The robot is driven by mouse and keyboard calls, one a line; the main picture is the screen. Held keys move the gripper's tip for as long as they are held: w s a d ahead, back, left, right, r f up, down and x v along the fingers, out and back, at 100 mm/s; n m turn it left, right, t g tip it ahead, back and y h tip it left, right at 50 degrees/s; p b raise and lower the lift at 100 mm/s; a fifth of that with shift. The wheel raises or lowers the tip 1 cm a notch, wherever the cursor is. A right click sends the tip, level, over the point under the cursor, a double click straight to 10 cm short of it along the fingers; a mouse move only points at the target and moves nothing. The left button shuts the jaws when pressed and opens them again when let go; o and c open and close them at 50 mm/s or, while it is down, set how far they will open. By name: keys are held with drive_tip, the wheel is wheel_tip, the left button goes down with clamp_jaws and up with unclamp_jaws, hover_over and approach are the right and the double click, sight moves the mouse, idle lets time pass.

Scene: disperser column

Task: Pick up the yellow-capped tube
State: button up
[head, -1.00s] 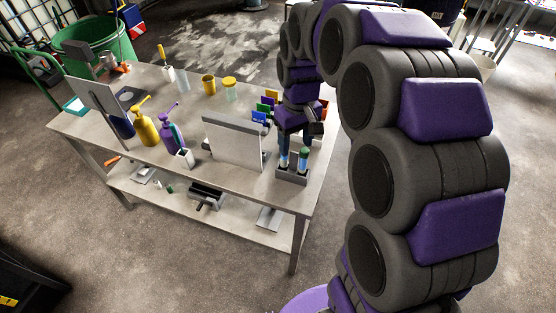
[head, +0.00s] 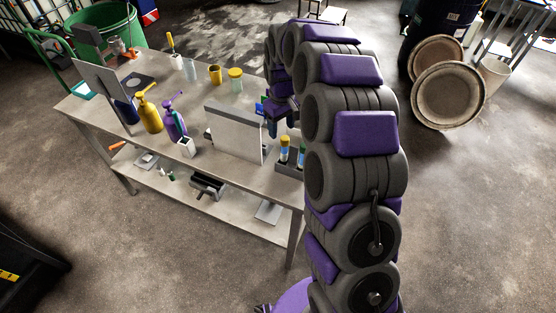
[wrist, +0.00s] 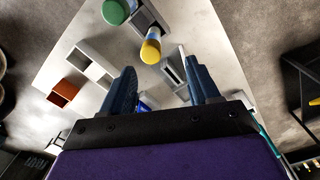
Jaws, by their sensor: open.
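The yellow-capped tube (head: 284,150) stands in a small grey rack (head: 288,167) at the table's near right corner. A green-capped tube (head: 301,153) stands to its right in the same rack. In the wrist view the yellow cap (wrist: 151,50) lies just beyond the fingertips, between the lines of the two fingers. The green cap (wrist: 115,12) is at the top edge, up and left of it. My gripper (wrist: 160,66) is open and empty, its fingers spread apart. In the head view my gripper (head: 281,122) is above and behind the tubes, partly hidden by my arm.
A grey upright panel (head: 233,133) stands left of the rack. In the wrist view, white boxes and an orange-brown one (wrist: 66,92) lie left of the gripper.

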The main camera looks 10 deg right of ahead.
sight(286, 148)
wheel_tip(286, 148, down, 9)
drive_tip(key=shift+w+b, duration=0.1)
drive_tip(key=shift+b, duration=0.8)
drive_tip(key=shift+d+f, duration=0.2)
drive_tip(key=shift+f, duration=0.95)
drive_tip(key=shift+d+f, duration=0.1)
drive_tip(key=shift+d, duration=1.05)
drive_tip(key=shift+c, duration=0.6)
drive_tip(key=shift+a, duration=1.05)
drive_tip(key=c, duration=0.5)
drive_tip(key=shift+a, duration=0.15)
drive_tip(key=shift+c, duration=0.6)
drive_tip(key=shift+d, duration=0.35)
drive_tip(key=shift+c, duration=1.4)
drive_tip(key=shift+d, duration=0.5)
clamp_jaws()
drive_tip(key=shift+a, duration=0.15)
